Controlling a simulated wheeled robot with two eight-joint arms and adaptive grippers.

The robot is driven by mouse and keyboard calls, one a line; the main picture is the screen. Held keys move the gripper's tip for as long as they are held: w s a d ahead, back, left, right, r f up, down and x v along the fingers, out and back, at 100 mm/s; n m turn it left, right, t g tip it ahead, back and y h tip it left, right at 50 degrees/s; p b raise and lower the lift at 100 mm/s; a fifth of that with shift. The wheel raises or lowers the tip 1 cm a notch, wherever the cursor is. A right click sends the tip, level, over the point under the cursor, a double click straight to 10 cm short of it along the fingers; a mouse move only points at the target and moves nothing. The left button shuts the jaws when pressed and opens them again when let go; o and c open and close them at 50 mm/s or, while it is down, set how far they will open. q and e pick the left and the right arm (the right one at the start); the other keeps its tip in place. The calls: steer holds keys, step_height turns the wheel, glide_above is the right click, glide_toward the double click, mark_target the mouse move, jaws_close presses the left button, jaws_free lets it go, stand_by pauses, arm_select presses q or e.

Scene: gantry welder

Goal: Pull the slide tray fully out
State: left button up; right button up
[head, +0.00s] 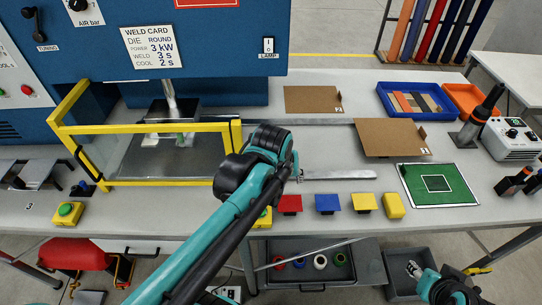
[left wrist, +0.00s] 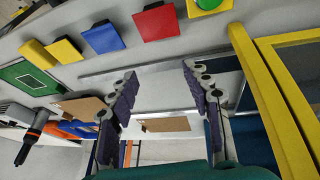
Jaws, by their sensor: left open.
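The slide tray appears to be the grey metal plate (head: 130,164) under the welder's press head (head: 170,105), inside the yellow guard frame (head: 170,128). Small white and green pieces sit on it. My left gripper (head: 295,172) is just right of the yellow frame, over the table rails; my own wrist hides most of it in the head view. In the left wrist view its two fingers (left wrist: 160,88) stand wide apart with nothing held between them. Any contact with the tray is not visible. My right gripper (head: 413,268) is low at the bottom right, too small to read.
Red (head: 289,204), blue (head: 327,204) and yellow pieces line the front edge. A cardboard sheet (head: 392,137) and a green mat (head: 440,184) lie further right. A dark tray (head: 372,265) with coloured rings is below the table.

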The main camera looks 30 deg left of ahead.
arm_select(q)
steer(key=w+a+f+n+g+p, duration=0.1)
steer(key=w+a+n+p, duration=0.1)
steer(key=w+a+n, duration=0.1)
steer(key=w+a+n+g+p, duration=0.2)
steer(key=w+a+n, duration=0.1)
steer(key=w+a, duration=0.1)
steer(key=w+a+f+n+g+p, duration=0.1)
steer(key=w+a+n+p, duration=0.1)
steer(key=w+a+n, duration=0.1)
steer(key=shift+w+a+f+p, duration=0.35)
steer(key=shift+w+a, duration=0.25)
steer(key=shift+w, duration=0.25)
steer(key=shift+w+a+f+n+g, duration=0.1)
steer(key=shift+a+f+n+g, duration=0.2)
steer(key=shift+n, duration=0.1)
steer(key=shift+f, duration=0.35)
step_height(320, 180, down, 7)
steer(key=shift+f+b, duration=0.15)
steer(key=shift+b, duration=0.45)
jaws_close()
